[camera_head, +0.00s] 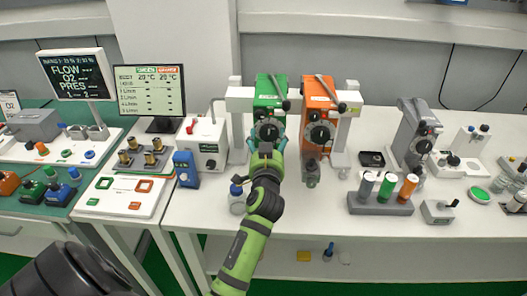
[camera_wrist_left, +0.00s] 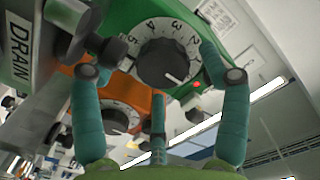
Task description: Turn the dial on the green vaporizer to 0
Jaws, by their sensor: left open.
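The green vaporizer (camera_head: 266,90) stands on the white table in the head view, left of the orange vaporizer (camera_head: 317,96). Which numeral is set, I cannot tell. My left gripper (camera_head: 266,143) is open in front of the dial. Its teal fingers lie to either side of the dial in the left wrist view, with another finger below. Whether any finger touches the dial is unclear. My right gripper is not in view.
A grey vaporizer (camera_head: 411,137) stands further right, behind coloured cylinders in a grey holder (camera_head: 380,208). A blue device (camera_head: 186,169) and a monitor (camera_head: 149,91) stand to the left. A blue-capped jar (camera_head: 237,195) stands close beside my left arm.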

